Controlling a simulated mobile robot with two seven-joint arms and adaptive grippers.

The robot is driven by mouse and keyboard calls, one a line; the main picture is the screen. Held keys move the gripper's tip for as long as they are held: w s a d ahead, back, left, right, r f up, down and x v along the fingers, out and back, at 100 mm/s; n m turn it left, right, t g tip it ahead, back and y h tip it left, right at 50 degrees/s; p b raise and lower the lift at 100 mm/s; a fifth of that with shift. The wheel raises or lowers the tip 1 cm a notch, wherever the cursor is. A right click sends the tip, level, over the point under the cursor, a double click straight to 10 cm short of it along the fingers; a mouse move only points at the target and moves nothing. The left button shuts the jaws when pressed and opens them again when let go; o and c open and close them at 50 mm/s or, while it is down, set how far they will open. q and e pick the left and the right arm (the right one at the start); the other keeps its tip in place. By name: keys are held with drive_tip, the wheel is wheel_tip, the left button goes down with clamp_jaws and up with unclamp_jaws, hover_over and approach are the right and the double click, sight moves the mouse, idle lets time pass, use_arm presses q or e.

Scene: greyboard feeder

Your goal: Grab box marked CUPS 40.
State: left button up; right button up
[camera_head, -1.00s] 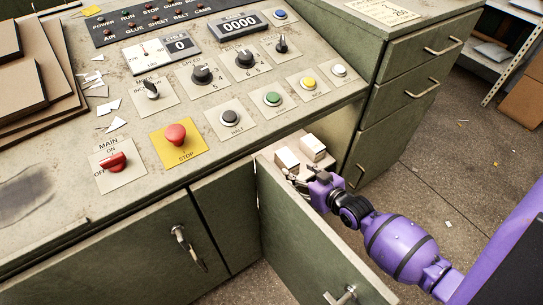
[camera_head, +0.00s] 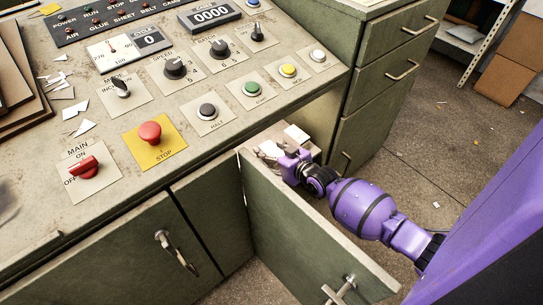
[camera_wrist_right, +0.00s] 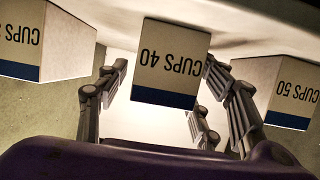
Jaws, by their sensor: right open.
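In the right wrist view, the box marked CUPS 40 (camera_wrist_right: 172,62) is pale with a dark blue band, and its label appears upside down. My right gripper (camera_wrist_right: 165,88) is open, with fingers on the left and right of this box; I cannot tell whether they touch it. In the head view, my right gripper (camera_head: 277,155) reaches behind the open cabinet door to pale boxes in the cabinet, and their labels cannot be read there. My left gripper is not in view.
The CUPS 50 box (camera_wrist_right: 290,92) stands close on the right in the wrist view. Another box (camera_wrist_right: 45,45), its number cut off, stands on the left. The open door (camera_head: 300,230) is beside my right arm. The control panel (camera_head: 215,75) lies above the cabinet opening.

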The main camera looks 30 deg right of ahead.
drive_tip(key=c, duration=1.1)
drive_tip(key=shift+c, duration=1)
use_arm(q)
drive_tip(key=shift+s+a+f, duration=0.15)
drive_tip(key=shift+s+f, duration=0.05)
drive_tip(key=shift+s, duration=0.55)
use_arm(e)
drive_tip(key=shift+r, duration=0.1)
